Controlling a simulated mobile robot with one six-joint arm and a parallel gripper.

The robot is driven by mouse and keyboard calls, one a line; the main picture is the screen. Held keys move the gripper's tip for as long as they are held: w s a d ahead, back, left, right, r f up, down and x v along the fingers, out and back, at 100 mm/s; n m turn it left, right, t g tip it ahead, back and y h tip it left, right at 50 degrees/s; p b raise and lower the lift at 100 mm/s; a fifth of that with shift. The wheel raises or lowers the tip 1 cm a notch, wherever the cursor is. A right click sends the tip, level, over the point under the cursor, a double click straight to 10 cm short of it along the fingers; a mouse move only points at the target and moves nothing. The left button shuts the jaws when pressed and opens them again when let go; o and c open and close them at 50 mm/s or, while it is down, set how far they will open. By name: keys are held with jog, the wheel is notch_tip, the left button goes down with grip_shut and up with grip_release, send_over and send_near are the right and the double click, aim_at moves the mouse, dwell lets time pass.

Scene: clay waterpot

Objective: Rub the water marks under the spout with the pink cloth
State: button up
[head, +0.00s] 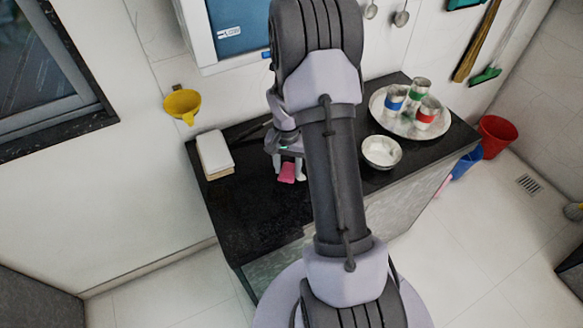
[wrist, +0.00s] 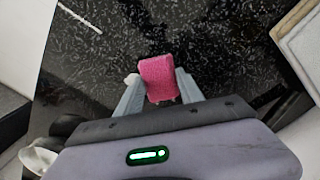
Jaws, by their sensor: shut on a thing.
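My gripper (head: 288,168) is low over the black counter (head: 260,205), left of my forearm in the head view. It is shut on the pink cloth (head: 287,174). In the wrist view the pink cloth (wrist: 158,76) shows as a small folded pad between the two grey fingers of my gripper (wrist: 157,84). I cannot tell whether the cloth touches the counter. Pale flecks cover the black surface (wrist: 215,40) in the wrist view; I cannot tell water marks from the stone's pattern. I can make out neither waterpot nor spout; my arm hides part of the counter.
A white block-like stack (head: 214,150) lies left of my gripper. A metal bowl (head: 381,152) and a steel tray (head: 412,130) with three banded tumblers stand on the right. A yellow vessel (head: 183,104) is at the wall. The counter's front left is clear.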

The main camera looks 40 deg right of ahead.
jog(key=shift+w+d+r+b, duration=0.1)
jog(key=shift+w+r+b, duration=0.1)
jog(key=shift+r+b, duration=0.25)
jog(key=s+b, duration=0.1)
jog(key=s, duration=0.2)
jog(key=shift+s+f, duration=0.15)
jog(key=shift+s, duration=0.1)
jog(key=shift+a+f, duration=0.1)
jog(key=shift+a, duration=0.1)
jog(key=shift+s+a+f+b, duration=0.1)
jog(key=shift+s+a+b, duration=0.15)
jog(key=shift+s, duration=0.7)
jog(key=shift+s+a+f+b, duration=0.1)
jog(key=shift+s+a+b, duration=0.15)
jog(key=shift+s, duration=0.65)
notch_tip(320, 180, up, 6)
jog(key=p, duration=0.4)
jog(key=shift+p, duration=0.4)
